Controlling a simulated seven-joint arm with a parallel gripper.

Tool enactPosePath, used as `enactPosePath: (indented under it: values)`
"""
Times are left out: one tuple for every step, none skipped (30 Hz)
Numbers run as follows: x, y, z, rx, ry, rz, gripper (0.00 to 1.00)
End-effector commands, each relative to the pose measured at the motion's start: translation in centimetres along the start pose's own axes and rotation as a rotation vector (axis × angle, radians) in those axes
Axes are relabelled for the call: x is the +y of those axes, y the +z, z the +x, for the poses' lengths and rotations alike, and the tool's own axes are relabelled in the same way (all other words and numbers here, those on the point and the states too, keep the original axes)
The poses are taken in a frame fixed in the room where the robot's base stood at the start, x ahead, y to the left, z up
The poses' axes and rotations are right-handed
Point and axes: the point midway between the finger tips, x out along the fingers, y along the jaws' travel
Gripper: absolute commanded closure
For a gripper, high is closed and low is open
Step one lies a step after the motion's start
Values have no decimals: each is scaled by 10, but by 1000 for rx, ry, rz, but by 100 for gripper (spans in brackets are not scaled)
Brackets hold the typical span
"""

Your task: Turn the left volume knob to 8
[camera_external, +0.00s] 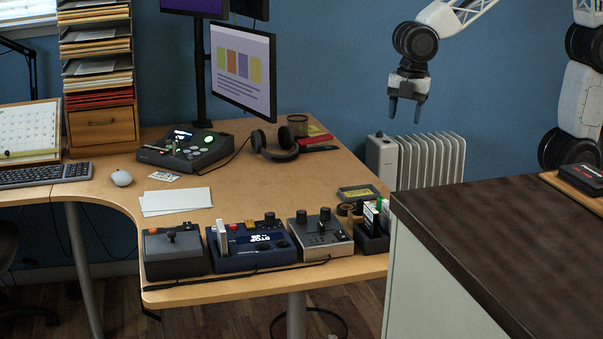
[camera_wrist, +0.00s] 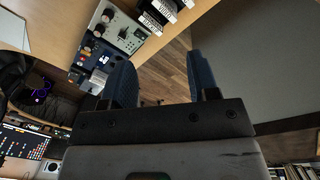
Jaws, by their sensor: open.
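A grey control box (camera_external: 322,243) stands near the front edge of the wooden desk. It has two upright black knobs on top, a left knob (camera_external: 301,216) and a right knob (camera_external: 325,214). Their scale marks are too small to read. I cannot tell for sure that these are the volume knobs. The box also shows at the top of the wrist view (camera_wrist: 124,34). My gripper (camera_external: 405,108) is open and empty, high above the floor gap beyond the desk's right side, well away from the box. Its two blue fingers (camera_wrist: 162,80) show apart in the wrist view.
A dark blue device (camera_external: 250,247) with a screen and knob sits left of the box, then a joystick box (camera_external: 173,254). A black holder (camera_external: 371,238) stands to the right. A dark-topped counter (camera_external: 500,240) rises at right. A radiator (camera_external: 425,160) stands below my gripper.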

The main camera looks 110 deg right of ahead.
Motion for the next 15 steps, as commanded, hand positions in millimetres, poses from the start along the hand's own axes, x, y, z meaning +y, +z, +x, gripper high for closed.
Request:
enactPosePath:
  values:
    - [9, -3, 8, -4, -7, -31, 45]
    - [14, -5, 12, -6, -10, -54, 45]
    - [21, -8, 18, -9, -14, -84, 45]
    - [26, -9, 22, -10, -17, -106, 45]
    - [31, -11, 27, -12, -20, -128, 45]
    - [37, -14, 33, -13, -23, -158, 45]
    - [42, -15, 38, -15, -27, -180, 45]
    - [47, -17, 42, -16, -29, -203, 45]
    - [54, -19, 49, -17, -33, -233, 45]
    - [58, -21, 54, -18, -36, -256, 45]
    - [63, -23, 58, -19, -39, -278, 45]
    - [69, -25, 66, -21, -44, -308, 45]
    - [74, -26, 70, -21, -47, -330, 45]
    - [79, -28, 76, -22, -50, -353, 45]
    - [85, -29, 83, -22, -54, -383, 45]
